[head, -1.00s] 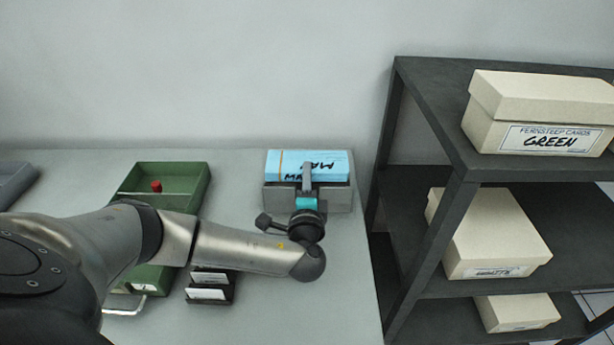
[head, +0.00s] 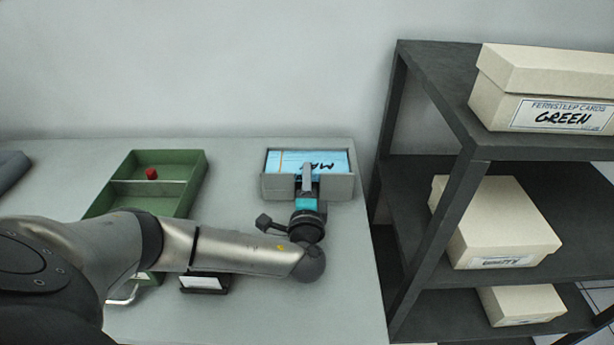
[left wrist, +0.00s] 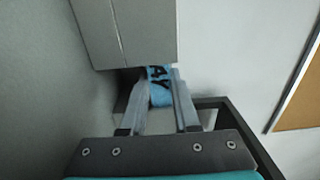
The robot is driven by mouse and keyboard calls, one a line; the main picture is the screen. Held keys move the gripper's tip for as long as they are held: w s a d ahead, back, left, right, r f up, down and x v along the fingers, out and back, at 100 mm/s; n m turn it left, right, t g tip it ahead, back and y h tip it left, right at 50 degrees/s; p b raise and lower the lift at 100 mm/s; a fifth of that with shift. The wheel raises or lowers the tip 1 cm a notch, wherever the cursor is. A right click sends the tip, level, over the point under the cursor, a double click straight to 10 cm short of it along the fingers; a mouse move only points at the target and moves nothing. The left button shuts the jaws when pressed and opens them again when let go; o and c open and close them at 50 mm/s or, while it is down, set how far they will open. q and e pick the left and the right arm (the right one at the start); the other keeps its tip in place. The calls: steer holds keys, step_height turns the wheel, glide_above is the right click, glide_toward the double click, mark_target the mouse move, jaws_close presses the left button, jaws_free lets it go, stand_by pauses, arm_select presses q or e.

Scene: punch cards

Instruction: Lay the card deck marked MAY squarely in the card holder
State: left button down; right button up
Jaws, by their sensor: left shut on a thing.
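The blue MAY deck (head: 285,160) lies inside the grey card holder (head: 338,187) at the back of the table in the head view. Its lettering is upside down there. The holder's walls stand around it, and its sides look roughly in line with them. My left gripper (head: 307,180) reaches over the holder's front wall and is shut on the deck. In the left wrist view part of the deck (left wrist: 160,88) shows between the two fingers. The deck's underside and front part are hidden. My right gripper is not in view.
A green tray (head: 185,161) with a small red object (head: 151,173) stands left of the holder. A small dark card stand (head: 204,285) is nearer, partly behind my arm. A dark shelf (head: 430,75) with cream boxes (head: 505,222) stands close on the right.

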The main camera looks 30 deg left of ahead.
arm_select(q)
steer(key=c, duration=0.6)
jaws_free()
steer(key=p+v, duration=0.1)
steer(key=v, duration=1.4)
steer(key=shift+s+p, duration=0.15)
steer(key=shift+p, duration=0.15)
